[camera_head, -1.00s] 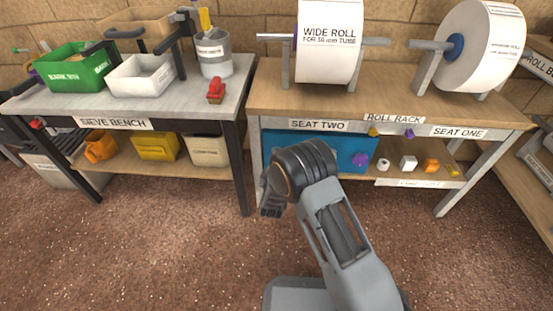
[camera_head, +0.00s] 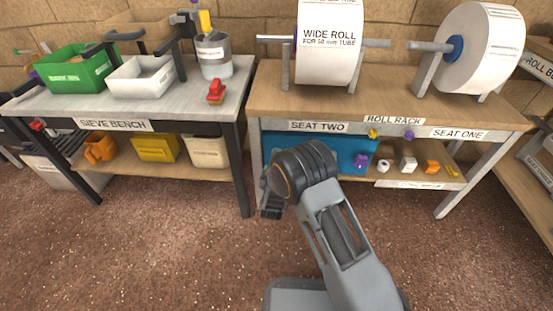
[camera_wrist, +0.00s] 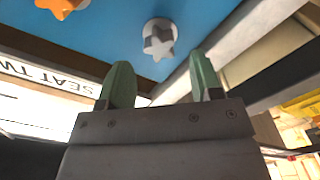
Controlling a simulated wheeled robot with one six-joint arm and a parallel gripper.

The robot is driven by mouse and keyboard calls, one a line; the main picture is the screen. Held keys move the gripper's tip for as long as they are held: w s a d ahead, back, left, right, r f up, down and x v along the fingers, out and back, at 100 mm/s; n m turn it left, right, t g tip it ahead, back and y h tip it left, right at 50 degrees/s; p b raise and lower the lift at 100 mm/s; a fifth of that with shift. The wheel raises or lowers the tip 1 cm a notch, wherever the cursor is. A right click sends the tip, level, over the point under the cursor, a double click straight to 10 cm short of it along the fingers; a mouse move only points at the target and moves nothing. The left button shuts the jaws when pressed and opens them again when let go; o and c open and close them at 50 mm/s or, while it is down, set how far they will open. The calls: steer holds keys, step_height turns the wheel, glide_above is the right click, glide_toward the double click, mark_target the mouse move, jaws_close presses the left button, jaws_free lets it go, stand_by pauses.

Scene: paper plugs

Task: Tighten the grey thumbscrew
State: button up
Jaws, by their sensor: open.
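The grey thumbscrew (camera_wrist: 158,38) is a star-shaped knob on a round pale base, set on a blue panel (camera_wrist: 110,28) in the wrist view. My gripper (camera_wrist: 162,82) is open, its two green fingertips apart and empty. In the picture the knob lies beyond the fingertips, roughly centred between them, and they do not touch it. In the head view my gripper (camera_head: 271,204) hangs in front of the left end of the roll rack, by the blue panel (camera_head: 335,150). I cannot make out the grey thumbscrew there.
An orange star knob (camera_wrist: 62,5) shows at the wrist view's top edge. The roll rack (camera_head: 400,100) carries two large paper rolls, with small coloured parts on its lower shelf. The sieve bench (camera_head: 110,112) stands to the left. The floor in front is clear.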

stand_by(0.5)
steer(key=shift+s+p, duration=0.3)
steer(key=shift+s, duration=1.7)
steer(key=n+p, duration=0.6)
steer(key=n, duration=1.8)
steer(key=shift+p, duration=0.35)
steer(key=shift+w, duration=0.1)
steer(key=shift+w+b, duration=1.65)
steer(key=shift+w, duration=2.3)
